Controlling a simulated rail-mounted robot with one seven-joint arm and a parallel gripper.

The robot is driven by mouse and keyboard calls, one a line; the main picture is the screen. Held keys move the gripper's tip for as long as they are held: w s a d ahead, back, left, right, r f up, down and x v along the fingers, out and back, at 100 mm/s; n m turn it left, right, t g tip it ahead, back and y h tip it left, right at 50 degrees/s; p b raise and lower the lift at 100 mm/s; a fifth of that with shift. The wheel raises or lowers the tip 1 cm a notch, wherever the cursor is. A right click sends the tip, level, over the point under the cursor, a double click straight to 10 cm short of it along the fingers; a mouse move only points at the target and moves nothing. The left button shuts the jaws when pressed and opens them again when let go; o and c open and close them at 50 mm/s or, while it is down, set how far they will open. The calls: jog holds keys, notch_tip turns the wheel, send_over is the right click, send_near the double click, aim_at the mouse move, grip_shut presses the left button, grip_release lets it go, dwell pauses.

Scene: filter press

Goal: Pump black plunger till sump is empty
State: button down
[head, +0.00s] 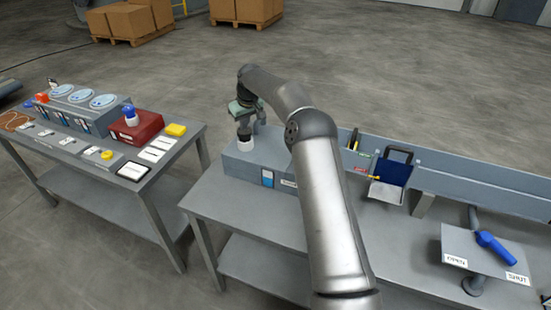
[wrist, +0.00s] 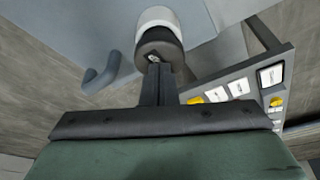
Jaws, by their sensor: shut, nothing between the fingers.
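The black plunger (head: 244,139) stands upright on a grey box (head: 232,163) on the middle bench, with a white collar under it. A blue sight window (head: 267,178) shows on the box front; its level is too small to read. My gripper (head: 243,122) points down over the plunger, shut and empty. In the wrist view the plunger's black top (wrist: 160,46) and white collar (wrist: 157,17) lie beyond my closed fingertips (wrist: 156,68). The tips overlap the black top; I cannot tell whether they press on it.
A blue valve handle (head: 495,248) sits on a plate marked with labels at right. A trough with a dark blue plate (head: 394,172) runs behind the bench. The left table holds a red box (head: 135,128), yellow blocks (head: 175,130) and round dials (head: 82,96).

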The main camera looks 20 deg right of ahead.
jog(key=shift+f+b, duration=0.4)
jog(key=shift+f, duration=0.55)
jog(key=shift+r+p, duration=1.5)
jog(key=shift+r, duration=0.25)
jog(key=shift+f, duration=0.1)
jog(key=shift+f+b, duration=1)
jog(key=shift+f, duration=0.75)
jog(key=shift+r+p, duration=1.35)
jog(key=shift+r, duration=0.4)
jog(key=shift+f, duration=0.1)
